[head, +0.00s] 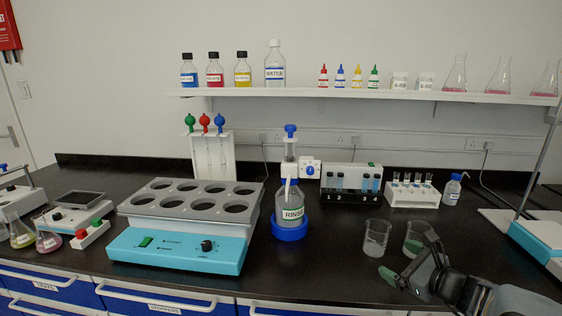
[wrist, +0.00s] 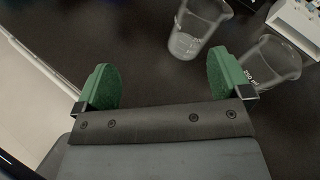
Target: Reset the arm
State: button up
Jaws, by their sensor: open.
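My gripper (head: 408,262) is at the lower right of the head view, over the front part of the black bench. In the wrist view its two green fingers (wrist: 160,80) stand wide apart with nothing between them. Two glass beakers stand close by. The left beaker (head: 375,240) is clear of the gripper and also shows at the top of the wrist view (wrist: 190,35). The right beaker (head: 415,232) is partly hidden behind my gripper in the head view. In the wrist view this beaker (wrist: 280,65) is just beyond the right finger; I cannot tell whether they touch.
A bottle marked RINSE (head: 292,212) stands in a blue holder. A blue and grey heating block (head: 190,250) is left of it. A white tube rack (head: 412,196) is behind the beakers. A stand (head: 540,235) is at the right. The bench front between heater and beakers is clear.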

jog(key=s+a+r+n+g+p, duration=0.2)
jog(key=s+a+n+g+p, duration=0.15)
jog(key=a+n, duration=0.35)
jog(key=s+a+r+n+g+p, duration=0.1)
jog(key=s+a+n+g+p, duration=0.1)
jog(key=s+a+n+g, duration=0.4)
jog(key=s+a+r+n+h+p, duration=0.1)
jog(key=s+r+n+h+p, duration=0.3)
jog(key=n, duration=0.9)
jog(key=shift+r+n+g+h+p, duration=0.35)
jog(key=shift+r+n+h+p, duration=0.1)
jog(key=shift+h+p, duration=0.55)
jog(key=shift+a, duration=0.1)
